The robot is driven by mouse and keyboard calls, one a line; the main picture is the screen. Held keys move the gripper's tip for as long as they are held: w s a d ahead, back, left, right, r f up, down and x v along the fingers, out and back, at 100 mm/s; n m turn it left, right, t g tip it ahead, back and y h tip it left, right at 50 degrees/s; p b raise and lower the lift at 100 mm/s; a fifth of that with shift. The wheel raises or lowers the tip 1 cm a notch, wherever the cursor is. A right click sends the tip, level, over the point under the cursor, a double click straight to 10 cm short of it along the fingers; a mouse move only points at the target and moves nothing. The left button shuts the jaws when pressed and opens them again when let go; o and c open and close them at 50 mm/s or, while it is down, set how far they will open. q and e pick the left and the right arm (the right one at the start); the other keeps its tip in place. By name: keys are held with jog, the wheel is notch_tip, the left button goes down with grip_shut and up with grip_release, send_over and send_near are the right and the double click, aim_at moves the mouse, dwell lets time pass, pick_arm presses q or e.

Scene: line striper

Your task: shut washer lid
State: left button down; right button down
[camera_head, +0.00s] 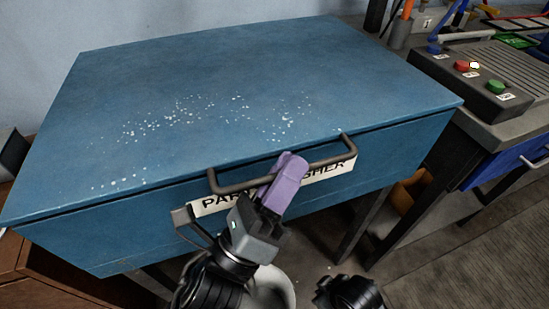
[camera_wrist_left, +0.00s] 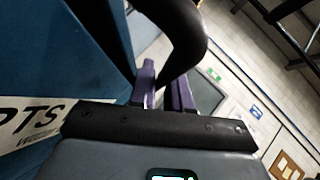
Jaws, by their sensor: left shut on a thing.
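The blue parts washer has a broad flat lid (camera_head: 240,85), specked with white. The lid lies down over the blue tub (camera_head: 95,245), with a thin dark line along the front seam. A dark bar handle (camera_head: 235,187) stands out from the front edge of the lid. My left gripper (camera_head: 288,170) has purple fingers and is shut on the handle near its middle. In the left wrist view the fingers (camera_wrist_left: 165,95) are at the dark, curved handle (camera_wrist_left: 185,35). The gripper partly covers the white label (camera_head: 325,172). My right gripper's fingers are not visible.
To the right is a bench with a control box (camera_head: 470,85) bearing red and green buttons. A wooden cabinet (camera_head: 50,285) stands at lower left. A pale round container (camera_head: 270,285) is below the gripper. Floor (camera_head: 480,240) is clear at lower right.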

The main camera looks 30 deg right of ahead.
pick_arm(q)
jog(key=shift+w+d+f, duration=0.1)
jog(key=shift+w+f, duration=0.1)
jog(key=shift+f, duration=0.8)
jog(key=shift+f+b, duration=0.1)
jog(key=shift+b, duration=0.2)
jog(key=c, duration=1.2)
grip_release()
jog(key=shift+s, duration=0.1)
jog(key=shift+a, duration=0.2)
